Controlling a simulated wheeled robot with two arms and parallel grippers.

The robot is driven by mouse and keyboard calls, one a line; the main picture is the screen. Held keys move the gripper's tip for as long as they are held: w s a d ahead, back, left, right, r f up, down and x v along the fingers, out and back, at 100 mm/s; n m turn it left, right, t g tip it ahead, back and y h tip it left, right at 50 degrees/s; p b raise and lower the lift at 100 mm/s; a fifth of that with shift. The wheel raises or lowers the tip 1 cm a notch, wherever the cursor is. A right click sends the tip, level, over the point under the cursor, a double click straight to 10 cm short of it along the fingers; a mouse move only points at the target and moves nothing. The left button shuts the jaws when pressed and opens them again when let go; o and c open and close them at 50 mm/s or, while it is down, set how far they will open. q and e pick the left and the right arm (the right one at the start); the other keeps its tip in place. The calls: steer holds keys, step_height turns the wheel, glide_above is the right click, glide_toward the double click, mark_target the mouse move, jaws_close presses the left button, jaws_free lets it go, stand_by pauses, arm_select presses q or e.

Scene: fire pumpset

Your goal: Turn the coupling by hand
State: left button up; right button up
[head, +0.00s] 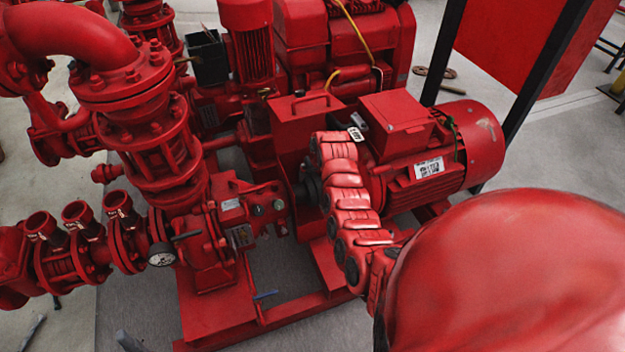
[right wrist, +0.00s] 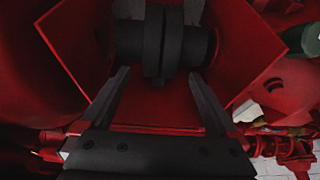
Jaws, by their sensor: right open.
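The coupling (right wrist: 160,45) is a dark thick disc on a dark shaft, at the top middle of the right wrist view. It sits inside an open red guard (right wrist: 75,45). My right gripper (right wrist: 157,74) is open, with its two dark fingers pointing at the coupling, one on each side of the disc. The fingers look apart from the disc; I cannot tell how deep they reach. In the head view my red right arm runs up to the gap between pump (head: 225,215) and motor (head: 430,155); its fingertips are not clear there. My left gripper is not in view.
A red guard box with a handle (head: 303,112) stands behind the gap. Red pipework (head: 150,130) with a gauge (head: 162,254) fills the left. The red base frame (head: 300,312) runs below. A black-framed red panel (head: 520,40) stands at the back right.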

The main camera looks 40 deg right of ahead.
mark_target(312, 179)
steer(key=shift+b+x, duration=0.45)
steer(key=shift+x, duration=1.7)
steer(key=shift+c, duration=0.3)
